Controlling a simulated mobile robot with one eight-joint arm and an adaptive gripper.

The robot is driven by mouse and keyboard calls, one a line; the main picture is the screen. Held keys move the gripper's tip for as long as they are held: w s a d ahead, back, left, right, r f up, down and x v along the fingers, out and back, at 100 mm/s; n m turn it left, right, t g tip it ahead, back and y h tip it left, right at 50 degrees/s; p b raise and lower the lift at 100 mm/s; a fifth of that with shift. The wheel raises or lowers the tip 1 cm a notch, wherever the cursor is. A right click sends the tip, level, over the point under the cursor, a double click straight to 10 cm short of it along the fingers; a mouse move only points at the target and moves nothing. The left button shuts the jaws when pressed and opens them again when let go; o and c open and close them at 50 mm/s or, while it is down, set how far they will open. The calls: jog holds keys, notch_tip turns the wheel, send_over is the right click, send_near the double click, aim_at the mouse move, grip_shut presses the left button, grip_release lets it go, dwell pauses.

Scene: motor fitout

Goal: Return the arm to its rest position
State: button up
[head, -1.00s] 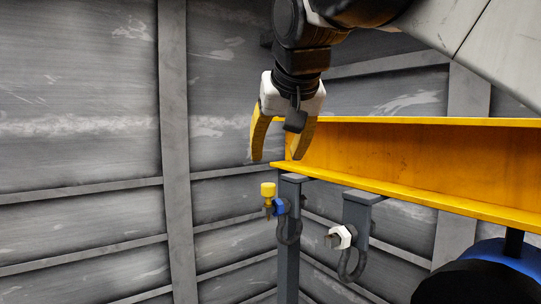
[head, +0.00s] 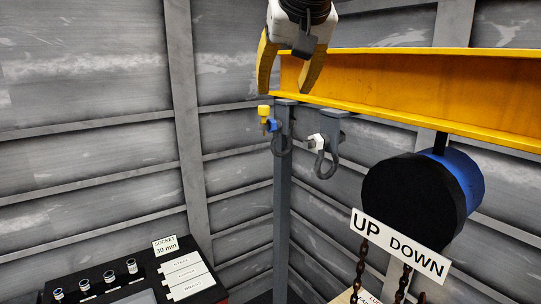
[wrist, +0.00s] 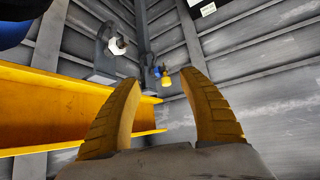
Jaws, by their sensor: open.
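My gripper (head: 285,75) is at the top of the head view, with two curved yellow fingers pointing down. The fingers are spread apart and nothing is between them. It is in front of the left end of the yellow beam (head: 400,85). The wrist view also shows the open fingers (wrist: 160,105), with the beam (wrist: 60,105) to their left. Most of my arm is out of the head view.
Below the beam end are a shackle with a yellow-and-blue pin (head: 264,112) and one with a white nut (head: 316,143). A blue and black hoist (head: 415,200) hangs at right with an UP/DOWN sign (head: 400,245). A socket tray (head: 115,283) is lower left.

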jog(key=s+d+f+b, duration=0.1)
jog(key=d+f+b, duration=0.35)
jog(key=f, duration=0.75)
jog(key=s+d+f+m+b, duration=0.1)
jog(key=f+b, duration=0.7)
jog(key=f, duration=0.3)
jog(key=s+d+f+b, duration=0.25)
jog(key=f+b, duration=0.35)
jog(key=f, duration=0.6)
jog(key=s+d+f+b, duration=0.2)
jog(key=s+f+b, duration=0.2)
jog(key=f, duration=1.2)
jog(key=s+d+f+g+h+b, duration=0.1)
jog(key=s+d+f+b, duration=0.2)
jog(key=f+b, duration=0.7)
jog(key=s+d+f+m+b, duration=0.1)
jog(key=s+d+f+b, duration=0.2)
jog(key=f, duration=1.9)
jog(key=s+b, duration=0.3)
jog(key=b, duration=0.2)
jog(key=shift+s+d+f+g+h, duration=0.15)
jog(key=shift+s+d+g+h, duration=0.15)
jog(key=shift+g, duration=0.1)
jog(key=shift+a, duration=0.1)
